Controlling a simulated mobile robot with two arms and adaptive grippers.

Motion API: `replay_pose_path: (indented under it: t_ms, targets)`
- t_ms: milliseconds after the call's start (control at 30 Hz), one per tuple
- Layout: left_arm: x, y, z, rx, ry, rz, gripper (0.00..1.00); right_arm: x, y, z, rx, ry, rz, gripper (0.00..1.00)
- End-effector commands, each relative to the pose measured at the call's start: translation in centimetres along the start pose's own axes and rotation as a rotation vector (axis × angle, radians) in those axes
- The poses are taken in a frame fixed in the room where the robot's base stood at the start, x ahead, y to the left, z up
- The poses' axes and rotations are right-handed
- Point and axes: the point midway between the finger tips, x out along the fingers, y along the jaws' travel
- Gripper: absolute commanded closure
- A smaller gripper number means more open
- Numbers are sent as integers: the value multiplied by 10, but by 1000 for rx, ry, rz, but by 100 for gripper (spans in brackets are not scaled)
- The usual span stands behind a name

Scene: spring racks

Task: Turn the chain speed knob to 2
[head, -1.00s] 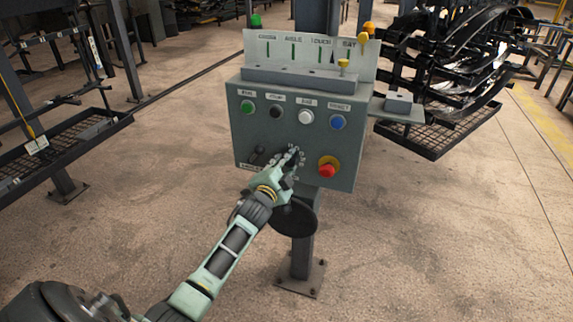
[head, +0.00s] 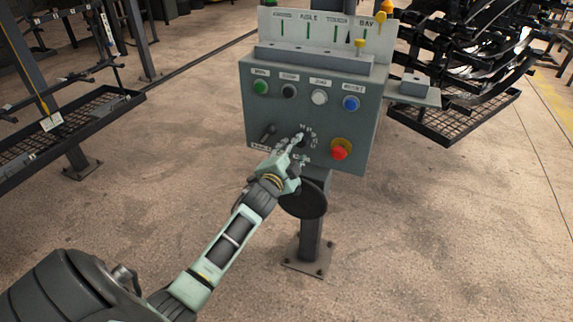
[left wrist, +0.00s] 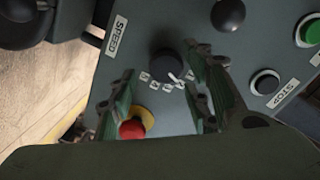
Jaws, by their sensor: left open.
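The control box (head: 255,105) stands on a post in the head view. Its dark round speed knob (left wrist: 168,65) shows in the left wrist view with a white pointer line towards a ring of small number tags (left wrist: 165,82); I cannot read the numbers. A SPEED label (left wrist: 116,36) is beside it. In the head view the knob (head: 303,139) is partly hidden by my left gripper (head: 297,148), in front of the panel's lower middle. In the left wrist view the left gripper (left wrist: 162,82) is open, its fingers on two sides of the knob; contact cannot be told.
A red stop button (head: 339,150) on a yellow base sits right of the knob, and a black lever (head: 268,132) left of it. Green, black, white and blue buttons (head: 319,97) run above. Racks with springs (head: 470,50) stand behind right; open floor lies in front.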

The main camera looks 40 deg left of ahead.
Motion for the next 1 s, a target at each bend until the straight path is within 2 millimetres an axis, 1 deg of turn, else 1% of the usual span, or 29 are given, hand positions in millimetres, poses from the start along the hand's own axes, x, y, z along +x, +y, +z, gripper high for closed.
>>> replay_pose_path:
  t_ms: [33,200,300,433,633,900,1000]
  targets:
    - [-11,2,0,1,0,2,55,0,0,0,0,0,-1,58]
    - [-45,2,0,2,-1,3,55,0,-1,0,0,0,-1,58]
    - [-62,3,0,1,-2,5,55,0,-1,0,0,1,-1,58]
    - [-79,3,0,1,-2,5,55,0,-1,0,0,1,-2,58]
    - [-89,2,0,1,-2,4,55,0,-2,0,0,1,-2,58]
    - [-89,2,0,0,-2,4,54,0,-2,0,0,1,-2,58]
    - [-87,4,1,-43,-4,-4,54,6,-2,0,0,1,-2,58]
